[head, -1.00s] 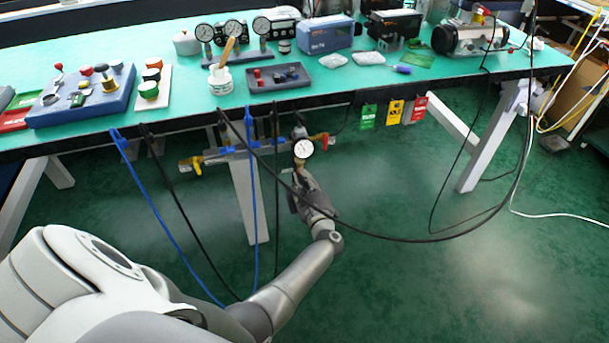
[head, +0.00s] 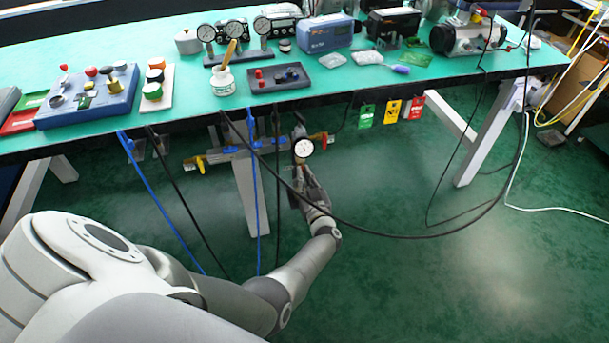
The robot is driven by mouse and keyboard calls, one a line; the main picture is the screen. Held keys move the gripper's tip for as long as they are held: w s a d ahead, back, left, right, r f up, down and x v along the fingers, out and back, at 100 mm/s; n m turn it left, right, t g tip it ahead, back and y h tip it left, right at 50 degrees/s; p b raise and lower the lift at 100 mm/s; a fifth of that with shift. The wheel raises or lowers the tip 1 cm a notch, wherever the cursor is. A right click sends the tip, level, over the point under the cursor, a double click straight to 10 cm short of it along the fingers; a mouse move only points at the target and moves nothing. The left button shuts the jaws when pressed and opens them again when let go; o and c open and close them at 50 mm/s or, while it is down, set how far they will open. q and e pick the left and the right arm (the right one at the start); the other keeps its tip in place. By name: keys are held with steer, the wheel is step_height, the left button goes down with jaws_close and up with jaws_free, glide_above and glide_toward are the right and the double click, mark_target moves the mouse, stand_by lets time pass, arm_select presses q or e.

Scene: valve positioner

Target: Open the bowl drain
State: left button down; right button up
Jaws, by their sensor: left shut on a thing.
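A filter unit with a round white gauge (head: 303,148) hangs under the front edge of the bench, at the middle of the head view. The bowl drain is at the lower end of this unit and is hidden by my gripper, so its position cannot be seen. My left gripper (head: 300,174) is just below the gauge, reaching up from below. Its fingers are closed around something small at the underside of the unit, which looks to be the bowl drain. My right gripper is not in view.
A black cable (head: 400,237) loops in front of my left wrist, and blue and black hoses hang to the left. Green, yellow and red tags (head: 392,111) hang right.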

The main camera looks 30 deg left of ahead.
arm_select(q)
steer(key=shift+f, duration=0.15)
steer(key=shift+m, duration=0.3)
steer(key=c, duration=1.6)
jaws_free()
steer(key=shift+o, duration=0.2)
